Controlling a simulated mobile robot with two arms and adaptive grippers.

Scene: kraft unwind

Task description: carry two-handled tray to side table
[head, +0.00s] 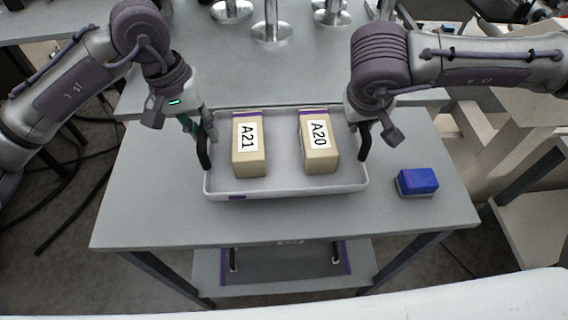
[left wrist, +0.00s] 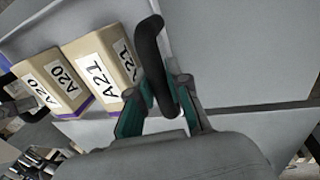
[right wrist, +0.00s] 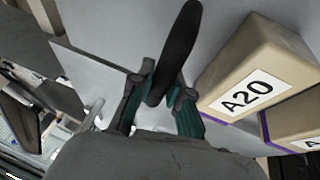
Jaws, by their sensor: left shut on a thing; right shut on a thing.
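The grey two-handled tray (head: 285,187) is at the middle of the grey side table (head: 150,215) in the head view; I cannot tell whether it touches the top. Two tan boxes stand in it, labelled A21 (head: 249,160) and A20 (head: 319,158). My left gripper (head: 203,132) is shut on the tray's left black handle (left wrist: 150,45). My right gripper (head: 362,127) is shut on the right black handle (right wrist: 178,45). In the wrist views the fingers close around the handles.
A blue and grey block (head: 417,181) lies on the table right of the tray. Behind is another grey surface with several shiny metal round-based posts (head: 271,30). A lower shelf (head: 285,268) shows under the table. The table's front left is clear.

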